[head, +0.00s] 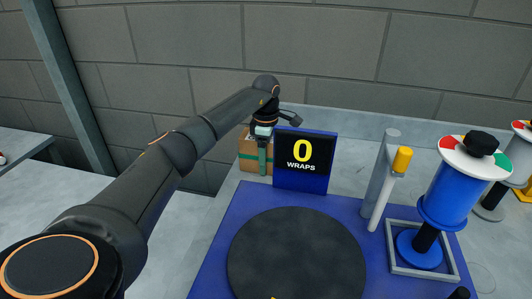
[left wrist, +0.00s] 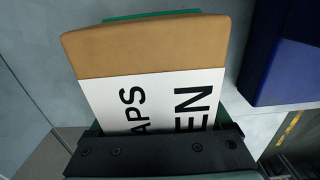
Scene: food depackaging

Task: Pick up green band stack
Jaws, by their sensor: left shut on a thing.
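The green band stack (head: 246,163) is a brown block with a green band across it, behind and left of the wraps display in the head view. In the left wrist view the stack (left wrist: 150,48) shows a brown end and a white label with the cut-off letters "APS" and "EN"; a green edge shows beyond it. My left gripper (head: 266,140) is at the top of the stack, shut on it. The gripper's dark bar (left wrist: 155,152) crosses the near end of the label. I cannot tell whether the stack is clear of the table. My right gripper is not in view.
The blue display (head: 302,183) reading "0 WRAPS" stands close right of the stack. In front is a dark round turntable (head: 296,255) on a blue base (head: 215,270). A post with a yellow top (head: 402,160) and a blue spool (head: 452,190) stand right.

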